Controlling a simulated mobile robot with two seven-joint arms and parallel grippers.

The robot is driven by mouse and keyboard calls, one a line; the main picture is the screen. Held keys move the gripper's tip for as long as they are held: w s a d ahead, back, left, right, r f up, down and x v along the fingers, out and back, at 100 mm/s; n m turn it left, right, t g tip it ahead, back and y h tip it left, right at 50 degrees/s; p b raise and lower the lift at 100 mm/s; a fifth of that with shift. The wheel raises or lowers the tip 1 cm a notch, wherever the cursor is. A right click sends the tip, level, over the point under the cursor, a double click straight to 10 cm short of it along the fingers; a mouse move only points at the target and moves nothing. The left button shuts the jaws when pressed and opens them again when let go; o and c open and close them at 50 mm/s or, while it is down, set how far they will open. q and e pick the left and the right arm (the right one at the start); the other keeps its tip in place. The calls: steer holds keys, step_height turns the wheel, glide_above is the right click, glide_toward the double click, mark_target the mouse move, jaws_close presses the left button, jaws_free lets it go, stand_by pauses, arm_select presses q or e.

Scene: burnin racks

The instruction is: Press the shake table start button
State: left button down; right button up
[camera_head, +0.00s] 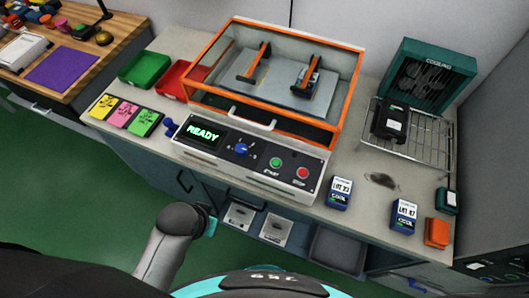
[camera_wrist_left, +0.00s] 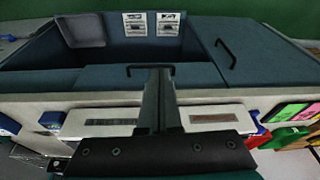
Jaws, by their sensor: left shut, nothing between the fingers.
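The shake table's orange-framed clear enclosure (camera_head: 347,100) stands on the bench with its lid down. Its front control panel (camera_head: 222,160) carries a lit display reading READY (camera_head: 205,134), a blue knob (camera_head: 242,150), a green button (camera_head: 275,162) and a red button (camera_head: 302,173). The small button labels are not legible. My left gripper (camera_wrist_left: 159,72) is shut and empty in the left wrist view, in front of the bench's cabinet fronts. In the head view, part of my left arm shows below and left of the panel, apart from the buttons. My right gripper is out of view.
Blue packs (camera_head: 340,192) and an orange block (camera_head: 437,232) stand right of the panel. A wire rack (camera_head: 430,150) with a dark unit stands before a teal cooling box (camera_head: 428,75). Coloured cards (camera_head: 122,115) lie left. Open shelf space (camera_head: 285,212) is below.

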arm_select(q)
step_height(320, 180, up, 10)
steer(key=w+d+f+m+p, duration=0.1)
steer(key=w+d+p, duration=0.1)
steer(key=w+p, duration=0.1)
step_height(320, 180, up, 4)
steer(key=m+t+h+p, duration=0.2)
steer(key=m+t+h, duration=0.3)
steer(key=m, duration=0.9)
glide_above(272, 164)
steer(key=g, duration=0.1)
steer(key=shift+h, duration=0.4)
step_height(272, 164, down, 8)
steer(key=b, duration=0.7)
steer(key=shift+r, duration=0.15)
steer(key=shift+f+b, duration=0.5)
steer(key=shift+f, duration=0.1)
